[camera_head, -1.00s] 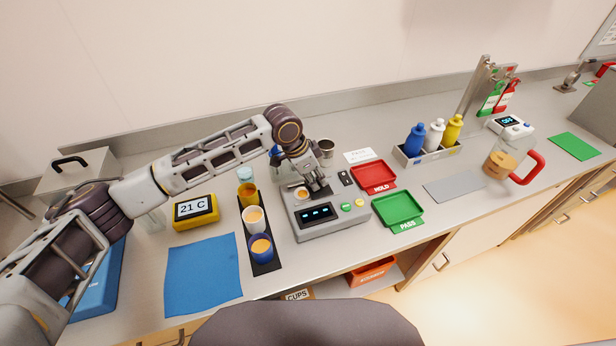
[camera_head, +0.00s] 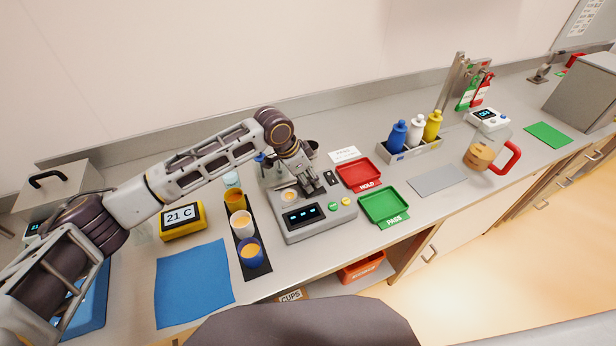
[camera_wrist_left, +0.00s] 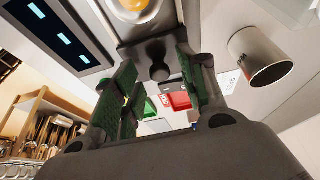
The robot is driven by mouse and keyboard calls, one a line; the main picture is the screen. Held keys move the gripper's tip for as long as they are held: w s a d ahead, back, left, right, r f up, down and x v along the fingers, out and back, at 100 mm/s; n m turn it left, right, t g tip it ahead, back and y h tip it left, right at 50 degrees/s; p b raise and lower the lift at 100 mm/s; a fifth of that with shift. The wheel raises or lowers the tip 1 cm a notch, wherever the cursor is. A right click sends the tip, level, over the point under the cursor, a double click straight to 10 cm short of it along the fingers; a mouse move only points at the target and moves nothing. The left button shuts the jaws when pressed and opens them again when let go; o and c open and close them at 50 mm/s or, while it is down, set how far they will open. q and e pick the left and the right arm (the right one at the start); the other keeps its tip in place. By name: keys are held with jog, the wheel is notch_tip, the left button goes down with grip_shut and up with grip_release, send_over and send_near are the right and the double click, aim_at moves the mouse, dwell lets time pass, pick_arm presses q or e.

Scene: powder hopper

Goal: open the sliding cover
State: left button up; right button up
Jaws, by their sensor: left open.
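The grey device (camera_head: 320,222) with a lit display stands in the middle of the bench. A round opening (camera_head: 289,195) with orange contents shows on its top; it is at the top edge of the left wrist view (camera_wrist_left: 135,8). A dark grey cover plate with a round knob (camera_wrist_left: 160,72) lies beside the opening in the wrist view. My left gripper (camera_head: 312,187) is over the device, right of the opening. In the wrist view its two green-padded fingers (camera_wrist_left: 156,62) stand apart on either side of the knob. The knob is hidden in the head view. My right gripper is not in view.
A row of cups (camera_head: 242,224) stands left of the device. A red HOLD tray (camera_head: 358,172) and a green PASS tray (camera_head: 384,204) lie to its right. A metal cup (camera_wrist_left: 260,58) is close to the right finger in the wrist view.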

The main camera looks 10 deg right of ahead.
pick_arm(q)
jog(key=v, duration=1.2)
jog(key=shift+d, duration=0.1)
dwell(0.4)
